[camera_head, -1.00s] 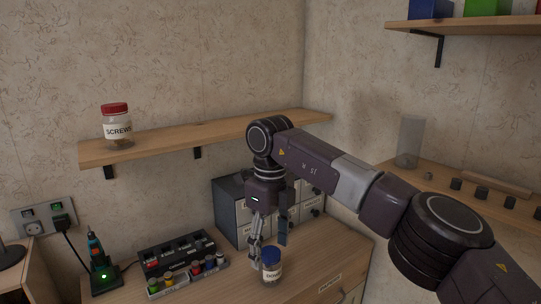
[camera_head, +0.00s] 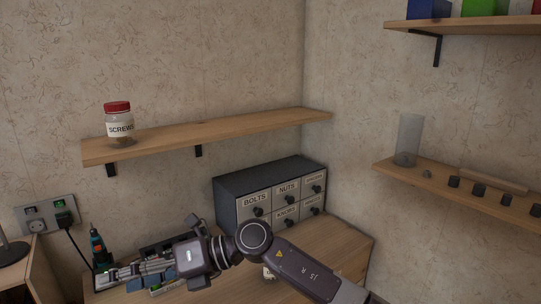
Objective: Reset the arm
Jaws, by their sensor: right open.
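My right gripper (camera_head: 125,274) is low in the head view, its fingers pointing left over the workbench (camera_head: 335,248). It is open, with nothing seen between the fingers. My right arm comes in from the bottom right, bent at a joint in front of the bench. A small jar (camera_head: 268,273) stands on the bench behind that arm; only a bit of its pale label shows. My left gripper is not in view.
A drawer cabinet (camera_head: 232,201) with labelled drawers stands at the back of the bench. A red-lidded screws jar (camera_head: 119,128) stands on the wall shelf (camera_head: 220,130). A screwdriver (camera_head: 97,245) and socket (camera_head: 45,214) are at left. A glass cylinder (camera_head: 409,140) is on the right shelf.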

